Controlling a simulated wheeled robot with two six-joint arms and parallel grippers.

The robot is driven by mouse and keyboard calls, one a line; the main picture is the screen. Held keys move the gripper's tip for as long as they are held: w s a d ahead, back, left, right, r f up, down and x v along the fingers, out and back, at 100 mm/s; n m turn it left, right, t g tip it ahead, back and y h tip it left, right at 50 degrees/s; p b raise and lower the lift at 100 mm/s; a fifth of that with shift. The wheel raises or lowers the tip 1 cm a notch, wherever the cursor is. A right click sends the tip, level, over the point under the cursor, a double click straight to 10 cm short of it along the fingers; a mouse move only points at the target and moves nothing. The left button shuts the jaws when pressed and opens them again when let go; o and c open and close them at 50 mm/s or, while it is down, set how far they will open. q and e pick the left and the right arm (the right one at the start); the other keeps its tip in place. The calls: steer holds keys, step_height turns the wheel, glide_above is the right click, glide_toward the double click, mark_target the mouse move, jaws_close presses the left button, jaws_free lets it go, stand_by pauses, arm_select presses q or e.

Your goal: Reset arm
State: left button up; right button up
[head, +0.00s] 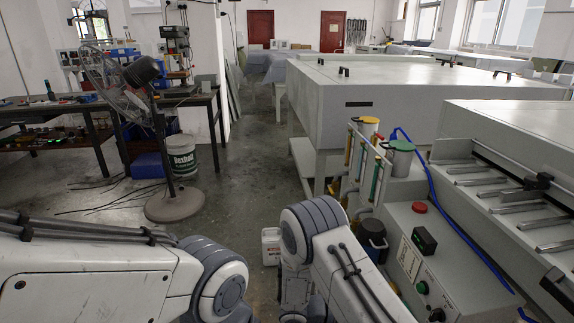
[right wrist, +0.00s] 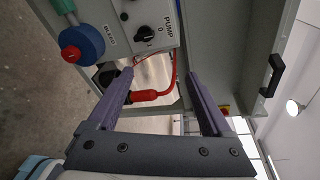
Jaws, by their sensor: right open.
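My right gripper (right wrist: 160,73) shows in the right wrist view with its two purple fingers spread wide apart. No object is held between them. Behind the fingers is a grey control panel (right wrist: 148,17) with a black knob marked PUMP. A red handle-like part (right wrist: 150,96) shows in the gap between the fingers, and I cannot tell how far behind them it lies. In the head view both of my arms enter along the bottom edge, bent at grey-ringed joints. Neither gripper shows there, and my left gripper is out of sight.
A grey plate processor (head: 420,285) with a red button (head: 419,207) stands close on the right. A pedestal fan (head: 174,204) stands at left. The central aisle floor (head: 255,160) is clear.

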steer(key=s+a+r+m+y, duration=1.7)
steer(key=s+a+m, duration=0.25)
steer(key=m, duration=0.45)
step_height(320, 180, up, 17)
steer(key=a+p, duration=0.1)
steer(key=p, duration=1.6)
steer(key=shift+w+t, duration=0.2)
steer(key=shift+t, duration=0.2)
